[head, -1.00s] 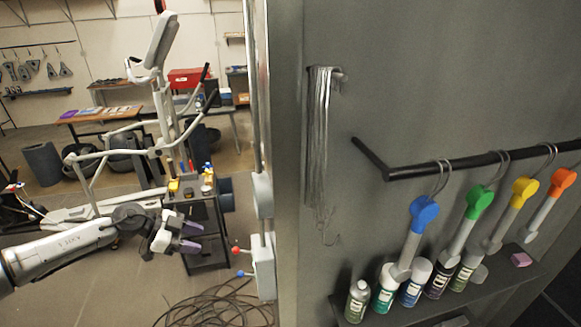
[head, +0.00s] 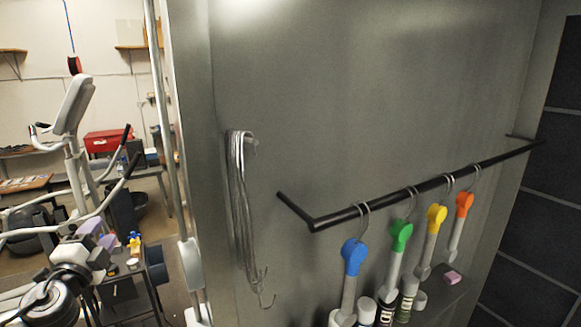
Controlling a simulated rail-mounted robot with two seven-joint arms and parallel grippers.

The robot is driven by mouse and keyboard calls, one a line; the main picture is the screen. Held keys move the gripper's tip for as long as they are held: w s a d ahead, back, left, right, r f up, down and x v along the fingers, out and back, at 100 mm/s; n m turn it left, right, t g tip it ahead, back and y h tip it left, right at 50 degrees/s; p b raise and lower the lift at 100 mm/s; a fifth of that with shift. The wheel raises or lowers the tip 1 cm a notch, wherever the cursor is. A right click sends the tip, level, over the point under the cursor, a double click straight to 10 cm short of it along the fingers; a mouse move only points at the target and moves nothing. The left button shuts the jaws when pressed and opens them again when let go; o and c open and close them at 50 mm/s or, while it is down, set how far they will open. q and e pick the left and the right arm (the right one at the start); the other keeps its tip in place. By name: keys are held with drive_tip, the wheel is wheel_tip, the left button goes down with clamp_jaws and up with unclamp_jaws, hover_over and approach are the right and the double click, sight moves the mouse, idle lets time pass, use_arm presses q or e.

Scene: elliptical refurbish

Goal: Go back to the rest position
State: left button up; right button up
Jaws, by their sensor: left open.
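My left gripper (head: 99,235) is at the lower left of the head view, with its light arm coming in from the bottom left corner. Its two purple-tipped fingers are apart and nothing shows between them. In the picture it lies in front of the elliptical trainer (head: 72,105) and beside a small dark cart (head: 125,295). Part of the trainer is hidden behind my arm. My right gripper is out of view.
A grey wall panel fills the middle and right. From it stick out a black rail (head: 400,192) with several coloured-head tools, including a blue one (head: 353,258), and a hanging wire bundle (head: 240,190). Bottles and a pink block (head: 452,278) sit below.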

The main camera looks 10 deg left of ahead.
use_arm(q)
drive_tip(key=s+d+r+n+g+y, duration=0.1)
drive_tip(key=d+r+n+y, duration=0.15)
drive_tip(key=d, duration=0.35)
drive_tip(key=s+d+f+n+g+h, duration=0.25)
drive_tip(key=s+d+f, duration=0.25)
drive_tip(key=d+f, duration=0.35)
drive_tip(key=s+d+f+n+g+h, duration=0.2)
drive_tip(key=s+d+f+g, duration=0.2)
drive_tip(key=s+d+f, duration=0.35)
drive_tip(key=s+d+f+n+g+h, duration=0.1)
drive_tip(key=s+f+g, duration=0.3)
drive_tip(key=s+f, duration=0.8)
drive_tip(key=s+d+f+n+g+h, duration=0.1)
drive_tip(key=s+d+f+n+g, duration=0.2)
drive_tip(key=s+f, duration=1)
wheel_tip(320, 180, down, 4)
drive_tip(key=shift+s+d+r+n+g+h, duration=0.2)
drive_tip(key=shift+s+d+n+g+h, duration=0.3)
drive_tip(key=shift+g, duration=0.65)
drive_tip(key=shift+w+d, duration=0.1)
drive_tip(key=shift+w, duration=0.15)
